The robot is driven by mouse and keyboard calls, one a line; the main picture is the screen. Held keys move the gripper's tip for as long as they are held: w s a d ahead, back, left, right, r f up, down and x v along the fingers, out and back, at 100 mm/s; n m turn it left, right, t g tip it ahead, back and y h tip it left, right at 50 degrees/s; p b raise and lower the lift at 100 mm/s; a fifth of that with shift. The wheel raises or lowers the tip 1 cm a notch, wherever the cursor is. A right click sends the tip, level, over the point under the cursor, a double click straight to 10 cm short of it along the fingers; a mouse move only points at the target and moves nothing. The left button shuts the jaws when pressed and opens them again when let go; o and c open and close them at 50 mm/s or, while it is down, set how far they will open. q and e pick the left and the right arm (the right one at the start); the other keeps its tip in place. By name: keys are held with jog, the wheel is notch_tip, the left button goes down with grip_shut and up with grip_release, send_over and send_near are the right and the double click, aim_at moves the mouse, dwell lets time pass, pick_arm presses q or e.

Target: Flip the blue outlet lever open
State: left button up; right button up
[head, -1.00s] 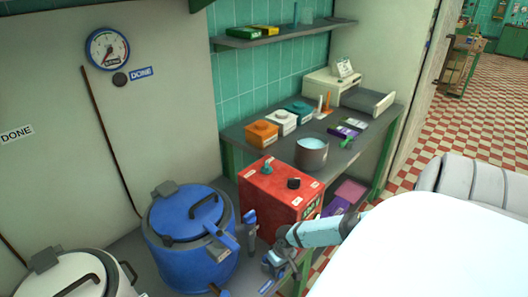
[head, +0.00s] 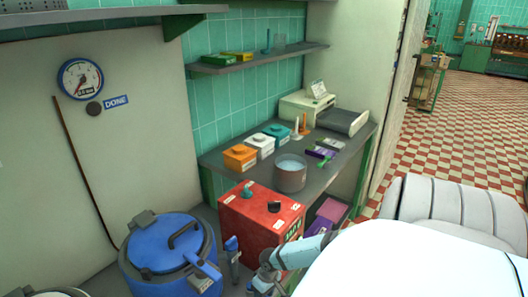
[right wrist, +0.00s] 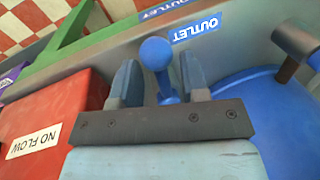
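The blue outlet lever (right wrist: 157,55) has a round knob and stands between my right gripper's fingers in the right wrist view. My right gripper (right wrist: 160,80) is open, with a visible gap on each side of the lever. Blue OUTLET labels (right wrist: 196,27) are on the grey surface behind it. The blue kettle (head: 160,243) stands at the lower left of the head view, and its curved side shows in the right wrist view (right wrist: 250,108). In the head view my right gripper (head: 262,284) is low, right of the kettle and cut by the frame edge. My left gripper is not visible.
A red box (head: 258,218) marked NO FLOW stands close beside my right gripper. A dark-headed handle (right wrist: 296,45) is right of the lever in the wrist view. The grey workbench (head: 225,165) behind holds several boxes and a pot (head: 290,175).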

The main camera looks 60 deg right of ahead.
notch_tip(320, 180, up, 20)
jog(key=p, duration=0.1)
jog(key=shift+p, duration=0.3)
jog(key=shift+c, duration=0.2)
